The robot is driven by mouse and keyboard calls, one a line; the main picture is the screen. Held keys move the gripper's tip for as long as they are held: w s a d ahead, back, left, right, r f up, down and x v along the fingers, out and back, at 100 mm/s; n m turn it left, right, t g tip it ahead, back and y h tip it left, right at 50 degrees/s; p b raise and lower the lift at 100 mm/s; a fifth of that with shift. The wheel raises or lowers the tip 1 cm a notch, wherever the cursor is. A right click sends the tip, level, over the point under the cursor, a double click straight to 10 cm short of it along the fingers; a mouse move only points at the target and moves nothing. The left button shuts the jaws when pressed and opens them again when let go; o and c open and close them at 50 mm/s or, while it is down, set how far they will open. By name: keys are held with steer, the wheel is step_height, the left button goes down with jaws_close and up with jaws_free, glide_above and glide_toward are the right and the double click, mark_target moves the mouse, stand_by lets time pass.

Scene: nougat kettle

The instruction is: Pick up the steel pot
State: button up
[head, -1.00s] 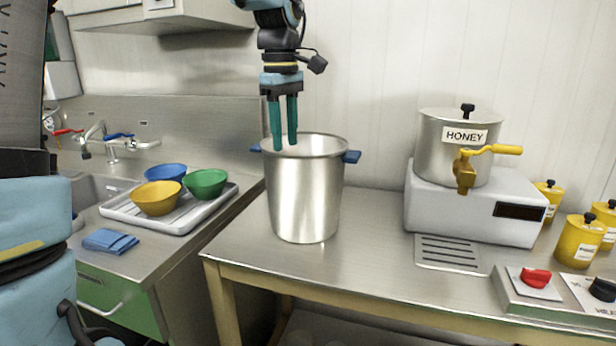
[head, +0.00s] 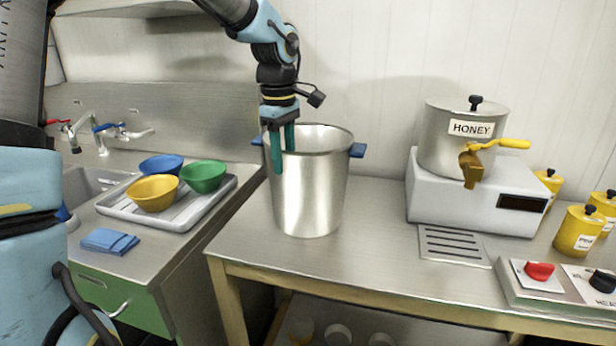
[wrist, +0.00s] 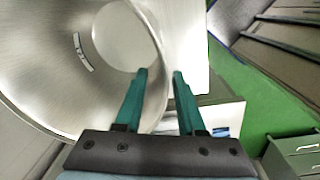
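The steel pot (head: 312,200) is a tall, open, upright cylinder with blue side handles, standing on the steel table left of the honey kettle. My gripper (head: 282,160) points down at its near left rim. One teal finger is outside the wall in front, and the other dips inside behind the rim. In the wrist view, the pot's inside (wrist: 45,65) fills the left side, and its rim passes between the fingers of my gripper (wrist: 159,74). The fingers are apart, with gaps beside the rim. The left blue handle is partly hidden by the gripper.
The honey kettle (head: 450,150) with a yellow tap stands on a white base (head: 450,205) to the right. Yellow jars (head: 580,232) and a control panel (head: 565,290) are farther right. A tray (head: 205,212) of bowls and a blue cloth (head: 109,241) lie left by the sink.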

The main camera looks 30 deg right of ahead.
steer(key=shift+f, duration=0.3)
steer(key=shift+c, duration=0.4)
jaws_close()
stand_by(0.8)
